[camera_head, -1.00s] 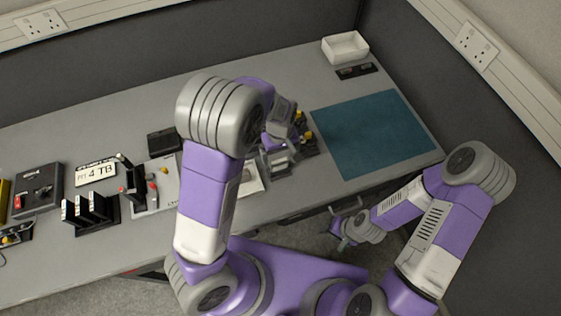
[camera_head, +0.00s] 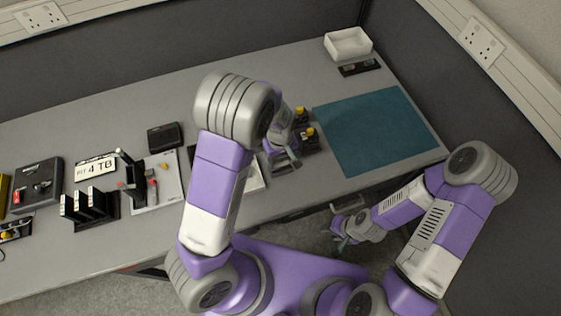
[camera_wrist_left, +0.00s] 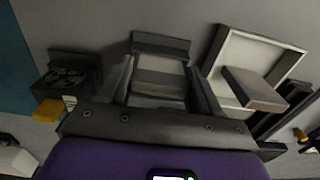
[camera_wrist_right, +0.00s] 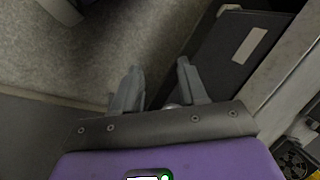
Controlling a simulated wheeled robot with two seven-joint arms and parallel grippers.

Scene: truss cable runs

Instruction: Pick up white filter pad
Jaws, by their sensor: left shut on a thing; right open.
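My left gripper (camera_head: 284,161) is low over the front middle of the table. In the left wrist view its fingers (camera_wrist_left: 160,85) are shut on a pale flat piece (camera_wrist_left: 160,72), which looks like the white filter pad. A dark bar shows just behind that piece. I cannot tell whether the piece is clear of the surface below. In the head view the arm and gripper hide most of it. My right gripper (camera_head: 343,232) is open and empty, below the table's front edge. Its spread fingers also show in the right wrist view (camera_wrist_right: 158,90).
Black parts with yellow knobs (camera_head: 309,140) stand right beside my left gripper. A white-framed tray with a grey block (camera_wrist_left: 255,90) is on its other side. The teal mat (camera_head: 375,130) is clear. A white bin (camera_head: 348,44) stands at the back right.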

